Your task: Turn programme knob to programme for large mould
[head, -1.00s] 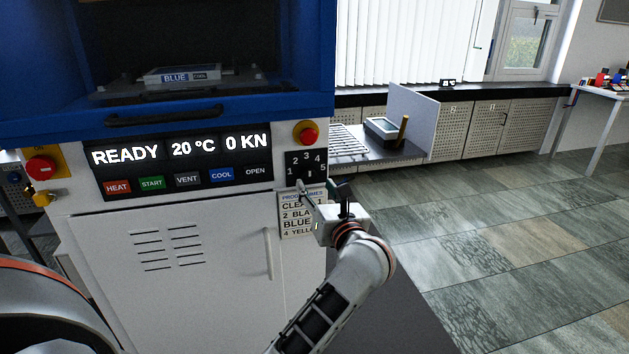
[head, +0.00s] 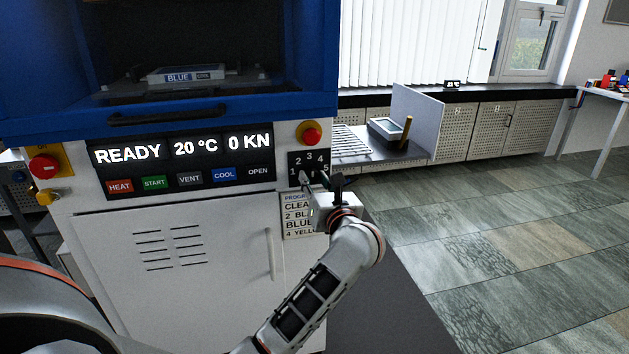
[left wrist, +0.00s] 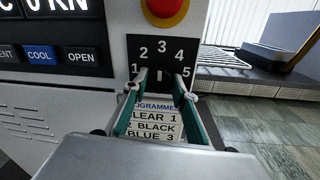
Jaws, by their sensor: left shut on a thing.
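The programme knob (left wrist: 159,77) is a small dark knob with a white pointer line on a black dial plate numbered 1 to 5. The line points up, towards 3. The dial plate shows in the head view (head: 310,159). My left gripper (head: 314,178) is at the knob, and its green-sided fingers (left wrist: 162,79) are shut on it from left and right. A programme card (left wrist: 152,129) below reads CLEAR 1, 2 BLACK, BLUE 3; in the head view 4 YELLOW is partly covered. A mould labelled BLUE (head: 185,75) lies in the press. My right gripper is not in view.
A red stop button (head: 311,136) sits just above the dial. The display (head: 182,151) reads READY, 20 °C, 0 KN, with a button row below. A bench (head: 375,147) with a tray stands to the right. The floor at right is clear.

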